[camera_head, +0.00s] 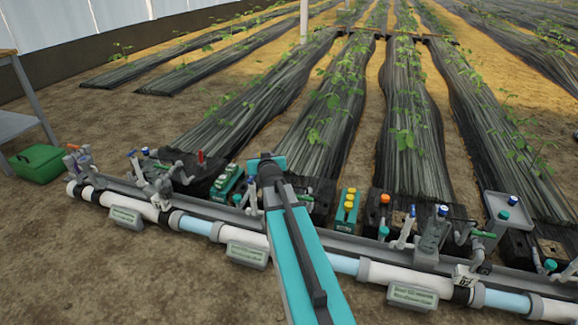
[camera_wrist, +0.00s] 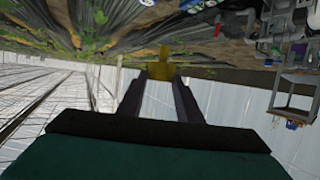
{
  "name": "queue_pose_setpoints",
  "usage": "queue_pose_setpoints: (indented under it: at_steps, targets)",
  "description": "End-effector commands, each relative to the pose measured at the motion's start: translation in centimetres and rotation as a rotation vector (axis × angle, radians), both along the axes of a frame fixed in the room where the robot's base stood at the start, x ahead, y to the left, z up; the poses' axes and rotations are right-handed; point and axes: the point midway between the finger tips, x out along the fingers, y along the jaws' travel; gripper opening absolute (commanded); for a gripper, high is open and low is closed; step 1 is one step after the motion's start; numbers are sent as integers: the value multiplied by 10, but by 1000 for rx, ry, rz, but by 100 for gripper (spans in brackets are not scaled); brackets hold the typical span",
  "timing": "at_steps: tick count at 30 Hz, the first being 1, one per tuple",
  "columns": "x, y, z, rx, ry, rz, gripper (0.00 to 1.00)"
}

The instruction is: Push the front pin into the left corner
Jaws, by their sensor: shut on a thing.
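My gripper (camera_wrist: 160,76) shows in the wrist view, its two dark fingers closed around a yellow piece (camera_wrist: 162,62). The piece sticks out past the fingertips, and its far end is against a blurred, upside-down background. I cannot tell whether it is the front pin or whether it touches anything. In the head view my teal arm covers the middle of the skid and hides my gripper. A green block with yellow knobs (camera_head: 347,207) stands just right of my arm, and a teal-green block (camera_head: 226,182) stands left of it. I cannot make out which corner is the left corner.
A white and light-blue pipe (camera_head: 140,205) runs along the skid's front, with grey label boxes (camera_head: 247,255) below it. A green case (camera_head: 38,164) lies at left by a table. Soil in front is clear.

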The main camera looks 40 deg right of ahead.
Motion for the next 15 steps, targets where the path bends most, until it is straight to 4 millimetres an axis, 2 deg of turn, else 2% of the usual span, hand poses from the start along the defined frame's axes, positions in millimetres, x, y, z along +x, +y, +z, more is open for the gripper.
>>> queue_pose_setpoints:
  at_steps: [1,9,15]
  targets:
    - [5,20,12,-1,-3,24,11]
    - [22,111,59,4,-2,138,11]
    - [26,181,93,9,-2,228,11]
